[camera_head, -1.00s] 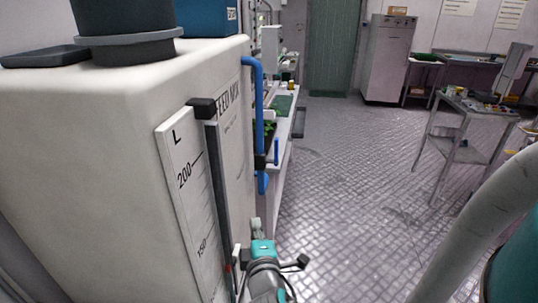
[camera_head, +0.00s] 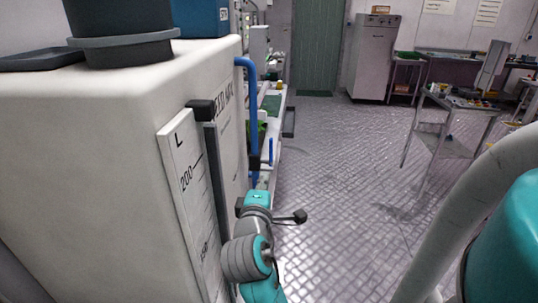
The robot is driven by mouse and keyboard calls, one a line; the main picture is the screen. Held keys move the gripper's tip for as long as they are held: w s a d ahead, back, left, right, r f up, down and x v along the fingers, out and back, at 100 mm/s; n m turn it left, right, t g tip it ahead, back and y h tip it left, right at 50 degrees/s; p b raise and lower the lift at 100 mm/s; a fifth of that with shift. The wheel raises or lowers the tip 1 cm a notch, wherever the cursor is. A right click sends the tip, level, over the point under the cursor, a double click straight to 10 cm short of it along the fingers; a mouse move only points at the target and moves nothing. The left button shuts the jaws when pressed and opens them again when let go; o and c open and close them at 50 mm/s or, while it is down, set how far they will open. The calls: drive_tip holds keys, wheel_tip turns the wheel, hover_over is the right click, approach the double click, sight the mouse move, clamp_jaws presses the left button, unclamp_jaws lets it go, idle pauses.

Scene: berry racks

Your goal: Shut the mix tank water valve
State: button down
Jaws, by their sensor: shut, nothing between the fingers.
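The mix tank (camera_head: 100,140) is the big cream tank filling the left side of the head view. A blue water pipe (camera_head: 252,100) comes out near its top right edge and runs down its far side. A dark valve body (camera_head: 254,162) sits low on this pipe. Its blue lever (camera_head: 271,150) stands upright just right of the pipe, roughly parallel to it. My gripper (camera_head: 264,181) is shut and empty, just below the valve in the picture. My teal wrist partly hides it and covers the pipe's lower end. I cannot tell whether it touches the valve.
A level scale (camera_head: 187,180) and a dark upright strip stand out from the tank's front face, close to my arm. A bench (camera_head: 273,140) with green items runs behind the pipe. The metal floor to the right is open up to a small steel table (camera_head: 448,135).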

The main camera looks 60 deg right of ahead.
sight(271, 147)
drive_tip(key=x, duration=1.4)
